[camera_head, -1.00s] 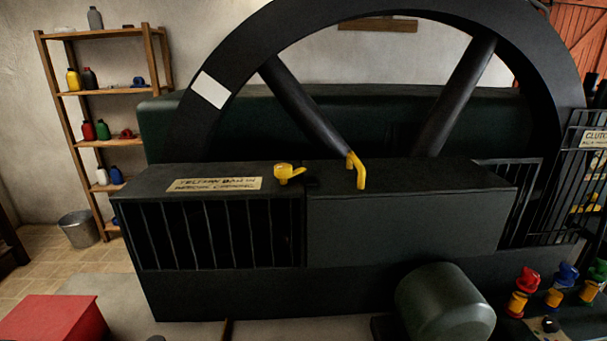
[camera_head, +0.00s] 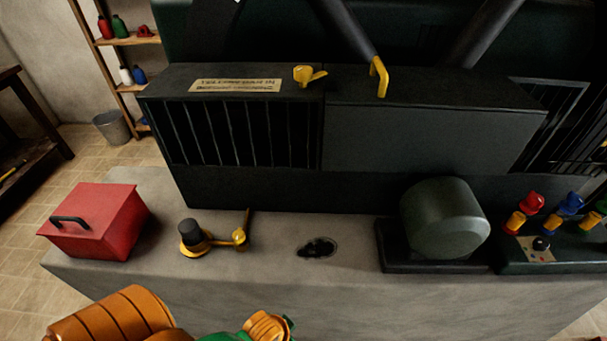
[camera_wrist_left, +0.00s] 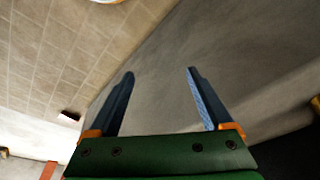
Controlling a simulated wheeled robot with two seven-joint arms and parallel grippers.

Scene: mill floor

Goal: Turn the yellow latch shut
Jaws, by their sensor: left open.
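The yellow latch (camera_head: 306,75) sits on top of the dark machine guard (camera_head: 250,72), near the seam between its barred left section and its solid right section. Its short arm points right. My left arm shows in orange and green at the bottom of the head view, well below the latch. My left gripper (camera_wrist_left: 159,76) is open and empty in the left wrist view, with bare grey surface beyond its fingers. The latch is not seen in the wrist view. My right gripper is not in view.
A yellow upright handle (camera_head: 380,76) stands right of the latch. On the grey plinth (camera_head: 330,275) are a red box (camera_head: 98,222), a dark-capped yellow fitting with a lever (camera_head: 195,237), a green motor (camera_head: 446,222) and coloured valves (camera_head: 530,207). A bucket (camera_head: 112,127) stands behind.

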